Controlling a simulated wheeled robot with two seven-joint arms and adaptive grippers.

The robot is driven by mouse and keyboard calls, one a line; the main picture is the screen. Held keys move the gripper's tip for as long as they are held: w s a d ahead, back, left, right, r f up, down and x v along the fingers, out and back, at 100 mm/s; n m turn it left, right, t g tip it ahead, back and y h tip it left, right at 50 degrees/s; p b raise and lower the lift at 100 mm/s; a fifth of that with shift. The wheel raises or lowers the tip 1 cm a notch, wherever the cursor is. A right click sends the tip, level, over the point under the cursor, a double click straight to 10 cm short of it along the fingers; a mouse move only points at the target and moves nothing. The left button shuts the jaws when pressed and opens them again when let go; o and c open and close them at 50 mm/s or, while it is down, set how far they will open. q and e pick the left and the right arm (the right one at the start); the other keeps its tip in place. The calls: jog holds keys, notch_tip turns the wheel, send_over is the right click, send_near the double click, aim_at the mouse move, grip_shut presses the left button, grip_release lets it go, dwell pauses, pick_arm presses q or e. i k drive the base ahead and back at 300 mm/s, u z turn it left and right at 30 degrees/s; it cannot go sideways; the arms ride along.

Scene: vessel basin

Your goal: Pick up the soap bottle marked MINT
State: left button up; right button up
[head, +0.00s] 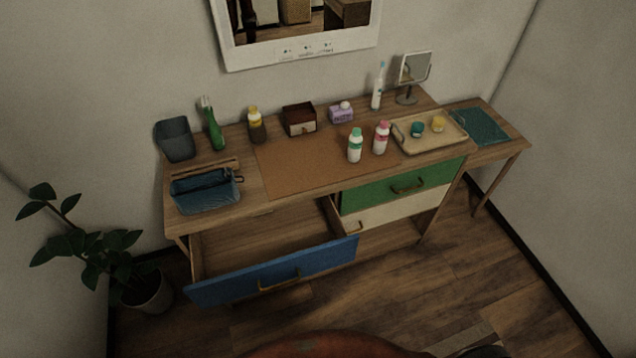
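Two white bottles stand upright side by side on the front right part of the brown mat on the wooden desk. One has a green cap and green band (355,147); the other has a pink cap and pink band (381,139). A dark brown bottle with a yellow cap (257,127) stands further back on the left. The word MINT cannot be read on any of them at this size. Neither of my grippers is in view.
The brown mat (300,170) is mostly bare. A tray (432,143) with two small jars is right of the bottles. The blue-fronted drawer (275,272) is pulled open below. A purple box (341,115) and mirror (414,70) stand behind.

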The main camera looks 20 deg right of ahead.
aim_at(355, 140)
jog(key=z, duration=2.35)
jog(key=i, duration=1.35)
jog(key=u, duration=2.1)
